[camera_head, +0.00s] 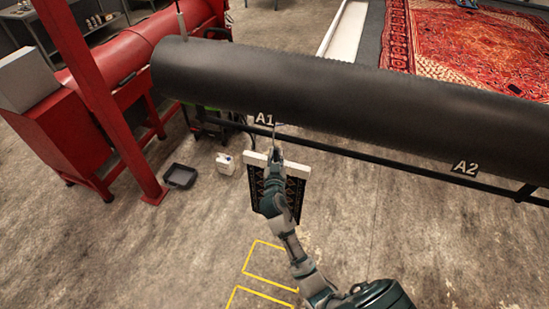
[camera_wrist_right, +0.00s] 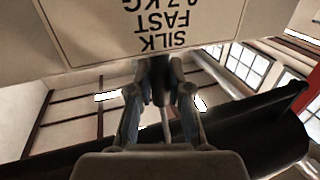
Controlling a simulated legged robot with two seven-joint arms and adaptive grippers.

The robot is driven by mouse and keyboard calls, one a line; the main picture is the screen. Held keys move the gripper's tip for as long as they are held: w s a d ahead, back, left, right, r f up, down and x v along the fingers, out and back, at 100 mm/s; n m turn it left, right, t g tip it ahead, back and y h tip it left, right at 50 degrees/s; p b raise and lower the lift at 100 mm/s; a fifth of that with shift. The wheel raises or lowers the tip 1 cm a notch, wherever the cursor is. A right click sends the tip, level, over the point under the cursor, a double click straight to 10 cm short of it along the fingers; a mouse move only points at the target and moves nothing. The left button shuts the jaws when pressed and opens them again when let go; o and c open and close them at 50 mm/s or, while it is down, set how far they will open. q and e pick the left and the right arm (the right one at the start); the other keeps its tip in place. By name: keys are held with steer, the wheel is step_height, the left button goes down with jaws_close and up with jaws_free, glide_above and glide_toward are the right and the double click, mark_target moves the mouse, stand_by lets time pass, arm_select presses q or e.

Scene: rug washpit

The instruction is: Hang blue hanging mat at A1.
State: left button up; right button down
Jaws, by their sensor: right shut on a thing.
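A hanging mat (camera_head: 296,196) with a white top bar (camera_head: 298,170) hangs from my right gripper (camera_head: 275,157), just below the A1 label (camera_head: 264,118). Its cloth looks dark with a reddish zigzag pattern; I cannot make out blue. My right gripper is shut on the mat's upper part. In the right wrist view the fingers (camera_wrist_right: 159,92) close around a dark piece beside a pale plate (camera_wrist_right: 150,22) with upside-down print "SILK FAST". A thin light hook-like piece rises above the gripper toward the rail at A1; I cannot tell whether they touch. My left gripper is out of view.
A big black roller (camera_head: 330,95) runs across, with a dark rail (camera_head: 390,160) below it and an A2 label (camera_head: 465,168) at right. A red post (camera_head: 95,90) and red machine stand left. A black tray (camera_head: 180,176) and white canister (camera_head: 225,163) lie on the floor.

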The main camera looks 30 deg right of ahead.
mark_target(276, 161)
stand_by(0.4)
steer(key=shift+f+b, duration=2)
steer(key=shift+f, duration=0.05)
steer(key=c, duration=1)
jaws_free()
steer(key=v, duration=1.2)
steer(key=shift+a, duration=0.1)
steer(key=shift+f, duration=0.15)
